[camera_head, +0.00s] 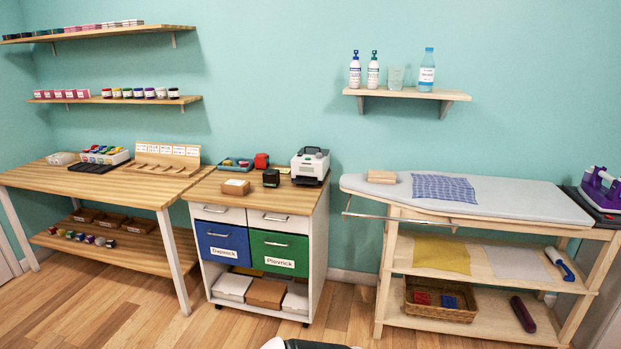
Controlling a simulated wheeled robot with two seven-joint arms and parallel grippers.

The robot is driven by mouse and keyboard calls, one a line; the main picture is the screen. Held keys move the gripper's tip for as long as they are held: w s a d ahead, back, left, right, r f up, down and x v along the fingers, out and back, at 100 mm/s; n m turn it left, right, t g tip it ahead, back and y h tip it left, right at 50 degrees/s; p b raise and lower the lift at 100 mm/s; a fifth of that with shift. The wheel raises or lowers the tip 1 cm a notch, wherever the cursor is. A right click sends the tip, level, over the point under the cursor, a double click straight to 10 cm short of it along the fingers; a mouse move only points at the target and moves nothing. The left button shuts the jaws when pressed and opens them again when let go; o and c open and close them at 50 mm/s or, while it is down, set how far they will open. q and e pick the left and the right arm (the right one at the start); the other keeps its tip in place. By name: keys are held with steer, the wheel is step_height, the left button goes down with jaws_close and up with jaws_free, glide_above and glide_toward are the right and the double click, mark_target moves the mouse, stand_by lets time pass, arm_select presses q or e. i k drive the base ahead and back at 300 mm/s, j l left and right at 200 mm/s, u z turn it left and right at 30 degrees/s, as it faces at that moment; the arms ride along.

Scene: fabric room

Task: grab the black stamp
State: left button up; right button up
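A small black block-shaped item (271,178), which looks like the black stamp, stands on the wooden top of the white drawer cabinet (318,208). Neither of my grippers is in view.
A wooden table (150,192) with trays stands left of the cabinet. An ironing-board table (500,196) with a checked cloth (443,188) stands to the right. Wood floor (345,310) is open in front of the cabinet.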

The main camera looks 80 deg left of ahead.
mark_target(270, 177)
steer(key=j+u, duration=0.1)
steer(key=u, duration=0.35)
steer(key=j+u, duration=0.15)
steer(key=u, duration=0.25)
steer(key=j+u, duration=0.15)
steer(key=u, duration=0.3)
steer(key=j+u, duration=0.15)
steer(key=u, duration=0.3)
steer(key=j+u, duration=0.15)
steer(key=u, duration=0.25)
steer(key=i+j+u, duration=0.35)
steer(key=j, duration=0.2)
steer(key=i+j+u, duration=0.4)
steer(key=i+j, duration=0.2)
